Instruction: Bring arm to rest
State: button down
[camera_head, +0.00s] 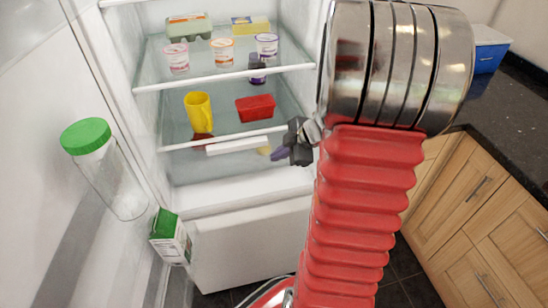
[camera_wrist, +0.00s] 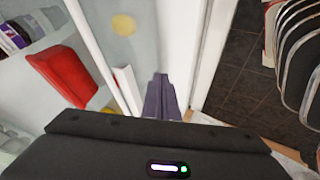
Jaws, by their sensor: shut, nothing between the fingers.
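My gripper (camera_head: 286,153) is at the lower right of the open fridge, by the low shelf, seen small beside my red arm in the head view. Its dark purple-grey fingers (camera_wrist: 161,97) are together in the wrist view, with nothing between them. My arm's large metal joint and red sleeve cover the right middle of the head view and hide the fridge's right side.
The fridge shelves hold a yellow jug (camera_head: 198,112), a red container (camera_head: 256,107), yogurt cups (camera_head: 222,51) and an egg carton (camera_head: 188,27). A green-lidded jar (camera_head: 105,170) and a carton (camera_head: 170,238) stand at left. Wooden cabinets (camera_head: 480,200) and a dark counter are at right.

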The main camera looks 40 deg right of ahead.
jog(key=shift+r, duration=0.15)
dwell(0.5)
jog(key=w+r+m+t+h, duration=0.35)
jog(key=w+r, duration=0.25)
jog(key=r, duration=0.5)
jog(key=s+a+r+m+h, duration=0.2)
jog(key=a+r+m+h, duration=0.2)
jog(key=r, duration=0.4)
jog(key=s+a+f+m+g+y, duration=0.1)
jog(key=s+a+m+g+y, duration=0.1)
jog(key=s+a, duration=0.7)
jog(key=s+a+f+m+g+y, duration=0.1)
jog(key=s+a+m+g+y, duration=0.1)
jog(key=s+a, duration=0.6)
jog(key=a+g+y, duration=0.1)
jog(key=a, duration=0.5)
jog(key=shift+s+f+y, duration=0.25)
jog(key=shift+s+y, duration=0.1)
